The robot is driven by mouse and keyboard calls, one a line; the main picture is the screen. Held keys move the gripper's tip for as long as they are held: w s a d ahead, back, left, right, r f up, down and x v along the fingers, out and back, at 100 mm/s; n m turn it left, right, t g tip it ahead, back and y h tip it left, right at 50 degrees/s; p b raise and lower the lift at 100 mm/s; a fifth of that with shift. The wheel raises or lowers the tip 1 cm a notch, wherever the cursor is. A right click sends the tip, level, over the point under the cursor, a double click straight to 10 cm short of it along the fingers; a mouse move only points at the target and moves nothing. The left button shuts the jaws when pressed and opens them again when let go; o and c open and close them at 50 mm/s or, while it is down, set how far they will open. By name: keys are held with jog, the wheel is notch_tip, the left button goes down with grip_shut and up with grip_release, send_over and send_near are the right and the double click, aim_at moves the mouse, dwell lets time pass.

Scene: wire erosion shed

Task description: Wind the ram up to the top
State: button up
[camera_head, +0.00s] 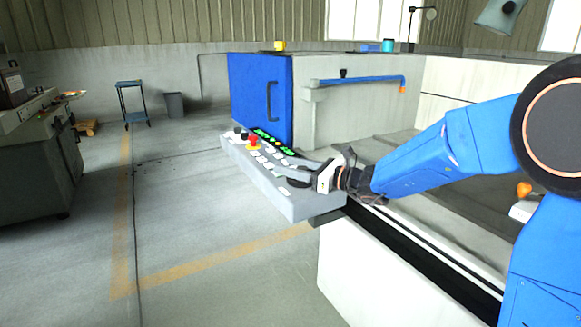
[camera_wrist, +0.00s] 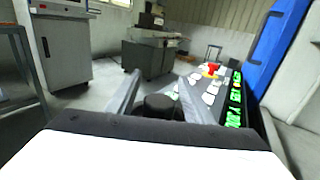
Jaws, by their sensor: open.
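A grey control panel (camera_head: 262,180) juts out in front of the machine. It carries a red button on a yellow base (camera_head: 253,141), white keys and green lit readouts (camera_head: 266,138). A black round knob (camera_wrist: 158,104) sits at the panel's near end; it also shows, partly hidden by my gripper, in the head view (camera_head: 298,183). My gripper (camera_wrist: 157,98) is open, with one finger on each side of the knob. I cannot tell whether the fingers touch it. I cannot identify the ram for sure.
A machine with a blue door (camera_head: 261,95) and a pale tank (camera_head: 455,75) stands behind the panel. A blue arm-like bar (camera_head: 360,80) spans above its bed. A grey machine (camera_head: 38,160) stands at left. The floor (camera_head: 190,220) between is open.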

aim_at(291, 180)
jog(key=shift+c, duration=0.2)
jog(key=c, duration=1)
jog(key=shift+g, duration=0.3)
jog(key=n+g, duration=0.1)
jog(key=n+g+y, duration=0.1)
jog(key=g, duration=0.1)
jog(key=shift+s+a+n+g, duration=0.1)
jog(key=shift+s+n+g, duration=0.2)
jog(key=shift+s+n, duration=0.1)
jog(key=n+g, duration=0.1)
jog(key=g, duration=0.2)
jog(key=s+n+g, duration=0.1)
jog(key=n+g, duration=0.1)
jog(key=shift+f+n+g, duration=0.1)
jog(key=shift+n+g, duration=0.2)
jog(key=shift+g, duration=0.1)
jog(key=n+g, duration=0.1)
jog(key=g, duration=0.1)
jog(key=s+n+g+h, duration=0.1)
jog(key=n+g, duration=0.1)
jog(key=g, duration=0.1)
jog(key=shift+s, duration=0.1)
jog(key=shift+s+d+n+g+h, duration=0.25)
jog(key=shift+n+g+h, duration=0.3)
jog(key=shift+n+g, duration=0.25)
jog(key=shift+s+d+n+g+h, duration=0.1)
jog(key=shift+s+n+g+h, duration=0.1)
jog(key=shift+n+g+h, duration=0.6)
jog(key=shift+g, duration=0.3)
